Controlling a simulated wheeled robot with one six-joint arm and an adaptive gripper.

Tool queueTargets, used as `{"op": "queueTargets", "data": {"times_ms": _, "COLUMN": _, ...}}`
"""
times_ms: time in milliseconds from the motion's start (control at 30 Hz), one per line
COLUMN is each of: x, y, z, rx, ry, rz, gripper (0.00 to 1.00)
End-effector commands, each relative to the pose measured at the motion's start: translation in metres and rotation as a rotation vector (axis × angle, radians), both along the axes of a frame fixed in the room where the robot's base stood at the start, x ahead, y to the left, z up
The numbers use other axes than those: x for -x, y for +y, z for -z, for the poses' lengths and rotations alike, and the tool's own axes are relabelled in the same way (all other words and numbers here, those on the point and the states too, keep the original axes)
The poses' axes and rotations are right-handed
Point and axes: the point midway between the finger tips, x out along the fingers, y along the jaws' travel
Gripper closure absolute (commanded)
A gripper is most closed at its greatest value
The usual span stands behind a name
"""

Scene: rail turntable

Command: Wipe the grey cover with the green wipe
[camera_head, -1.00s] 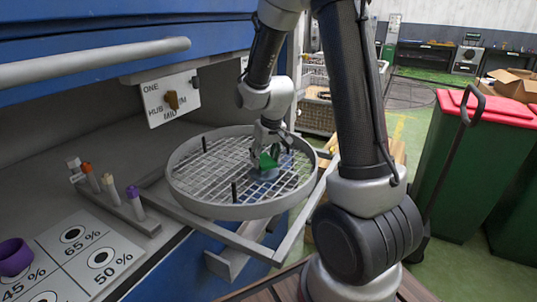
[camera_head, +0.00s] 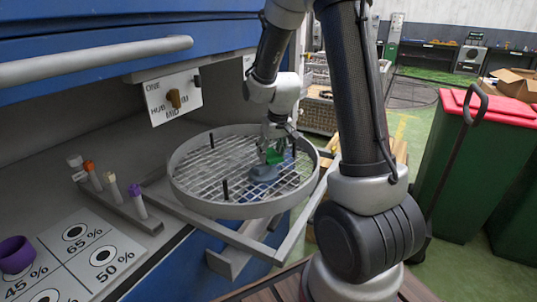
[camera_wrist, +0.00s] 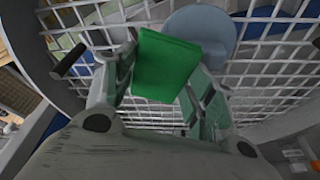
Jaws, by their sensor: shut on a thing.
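The grey cover (camera_head: 263,173) is a smooth blue-grey rounded piece on the wire grid of the round turntable (camera_head: 226,211). It shows in the wrist view (camera_wrist: 207,27) beyond the wipe. The green wipe (camera_wrist: 165,66) is held between the fingers of my gripper (camera_head: 272,150). The wipe also shows in the head view (camera_head: 274,157), just above and behind the cover. I cannot tell whether the wipe touches the cover. My gripper is shut on the wipe, and its fingers (camera_wrist: 160,75) point down at the grid.
Short black posts (camera_head: 225,190) stand up from the turntable. The turntable sits on grey rails (camera_head: 232,240) jutting from the bench. A rack of capped tubes (camera_head: 138,209), a purple cup (camera_head: 15,254) and a percentage chart are at left. A sign (camera_head: 172,97) hangs behind.

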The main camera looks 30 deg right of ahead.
Motion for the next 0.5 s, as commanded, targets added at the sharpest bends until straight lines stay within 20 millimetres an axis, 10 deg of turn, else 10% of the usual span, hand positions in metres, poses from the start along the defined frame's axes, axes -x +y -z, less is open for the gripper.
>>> {"op": "queueTargets", "data": {"times_ms": 500, "x": 0.021, "y": 0.037, "z": 0.002, "rx": 0.001, "ry": 0.001, "rz": -0.003, "gripper": 0.64}}
